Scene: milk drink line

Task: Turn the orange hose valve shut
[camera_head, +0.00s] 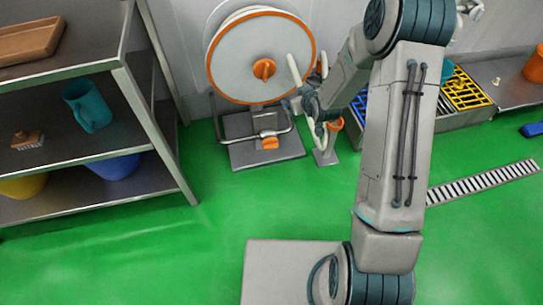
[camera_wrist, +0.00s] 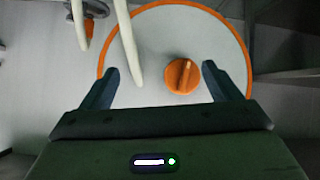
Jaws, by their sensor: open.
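An orange round knob with a raised bar (camera_head: 264,69) sits at the middle of the hose reel's pale disc (camera_head: 235,62), which has an orange rim. In the wrist view, the knob (camera_wrist: 182,75) shows between my open fingers, right of their middle, with its bar close to upright in the picture. My gripper (camera_wrist: 160,80) is empty and faces the disc. In the head view, my gripper (camera_head: 300,104) is right of and below the knob, partly hidden by my own arm.
Below the reel are a grey base with a metal bar (camera_head: 292,125) and an orange part (camera_head: 269,141). A metal shelf (camera_head: 150,115) stands left. Green floor (camera_head: 130,255) in front is clear.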

